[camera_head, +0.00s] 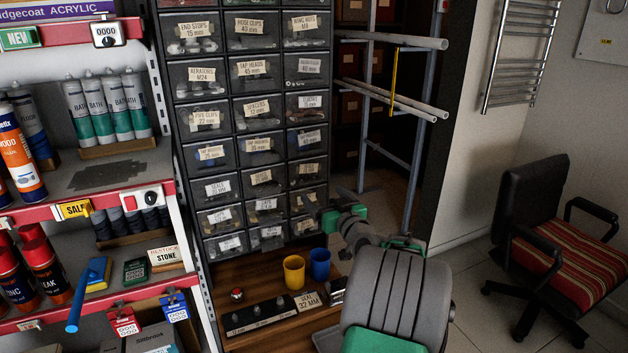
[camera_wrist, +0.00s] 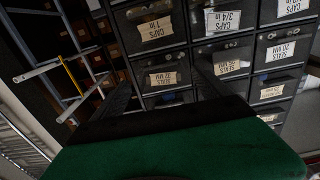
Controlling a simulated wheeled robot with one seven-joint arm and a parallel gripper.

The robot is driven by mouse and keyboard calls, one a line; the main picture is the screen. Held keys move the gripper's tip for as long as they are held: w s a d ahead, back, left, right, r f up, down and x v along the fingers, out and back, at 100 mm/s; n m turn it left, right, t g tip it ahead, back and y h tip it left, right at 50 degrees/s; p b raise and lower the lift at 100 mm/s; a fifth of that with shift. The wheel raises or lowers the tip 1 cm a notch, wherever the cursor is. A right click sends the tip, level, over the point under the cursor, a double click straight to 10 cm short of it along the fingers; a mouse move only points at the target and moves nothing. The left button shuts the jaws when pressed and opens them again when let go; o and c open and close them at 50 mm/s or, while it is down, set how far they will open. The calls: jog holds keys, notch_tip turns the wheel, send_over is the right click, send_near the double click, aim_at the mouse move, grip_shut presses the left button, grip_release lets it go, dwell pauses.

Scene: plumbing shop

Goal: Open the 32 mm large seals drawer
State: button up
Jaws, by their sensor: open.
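The small-drawer cabinet (camera_head: 240,125) fills the middle of the head view, with every visible drawer shut. In the wrist view its labels appear upside down. One seals drawer there reads 32 MM (camera_wrist: 165,82), in the column nearest the pipe rack. Another drawer (camera_wrist: 166,101) in that column, partly hidden by my gripper, has a label I cannot read. I cannot tell which holds the large seals. My gripper (camera_wrist: 164,86) is open and empty, its fingers pointing at the drawer fronts.
A wooden bench (camera_head: 260,325) below the drawers holds a yellow cup (camera_head: 294,271), a blue cup (camera_head: 319,264), a dark strip (camera_head: 262,314) and a 32 MM card (camera_head: 308,302). A pipe rack (camera_head: 390,95) stands right of the cabinet. A chair (camera_head: 560,235) is far right.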

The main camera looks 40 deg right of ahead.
aim_at(312, 182)
jog(key=p+x, duration=0.1)
jog(key=x, duration=0.6)
jog(key=shift+w, duration=0.25)
jog(key=shift+d, duration=0.1)
jog(key=shift+c, duration=0.4)
grip_shut()
jog(key=shift+d, duration=0.1)
